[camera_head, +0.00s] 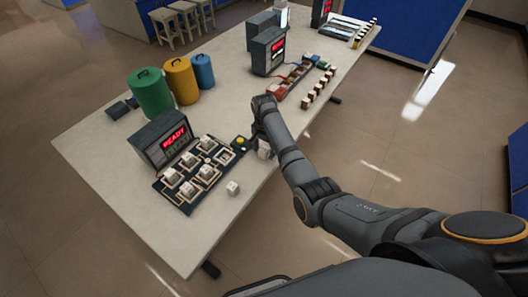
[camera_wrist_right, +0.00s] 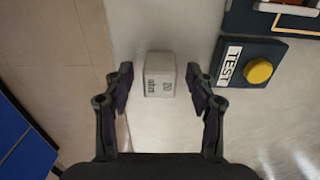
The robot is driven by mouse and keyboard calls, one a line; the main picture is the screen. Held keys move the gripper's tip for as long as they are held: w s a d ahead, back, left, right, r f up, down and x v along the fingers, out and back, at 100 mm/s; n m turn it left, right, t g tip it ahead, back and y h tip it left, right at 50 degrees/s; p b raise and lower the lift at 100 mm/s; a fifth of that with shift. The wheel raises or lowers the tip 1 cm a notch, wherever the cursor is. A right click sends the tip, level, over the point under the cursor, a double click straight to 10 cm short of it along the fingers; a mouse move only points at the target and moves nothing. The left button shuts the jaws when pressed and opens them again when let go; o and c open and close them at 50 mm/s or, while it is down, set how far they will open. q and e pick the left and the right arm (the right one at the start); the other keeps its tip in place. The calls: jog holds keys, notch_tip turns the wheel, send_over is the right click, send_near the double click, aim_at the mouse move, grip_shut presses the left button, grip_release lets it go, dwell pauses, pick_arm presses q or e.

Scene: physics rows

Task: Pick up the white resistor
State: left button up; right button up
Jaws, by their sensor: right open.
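A white resistor block (camera_wrist_right: 160,82) with dark lettering that looks like "20 ohm" lies on the table in the right wrist view. It is between and just beyond the fingertips of my right gripper (camera_wrist_right: 160,78), which is open, with a gap on each side. In the head view a pale block (camera_head: 264,151), which appears to be the same one, sits beside my right gripper (camera_head: 258,138), partly hidden by my arm. A second whitish block (camera_head: 232,188) lies apart near the table's front edge. My left gripper is not in view.
A TEST panel with a yellow button (camera_wrist_right: 258,71) stands close to the right of the block. A dark board (camera_head: 190,178) with several white blocks and a READY display (camera_head: 165,138) are to the left. The table edge drops to the floor nearby.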

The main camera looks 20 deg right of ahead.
grip_shut()
dwell(0.3)
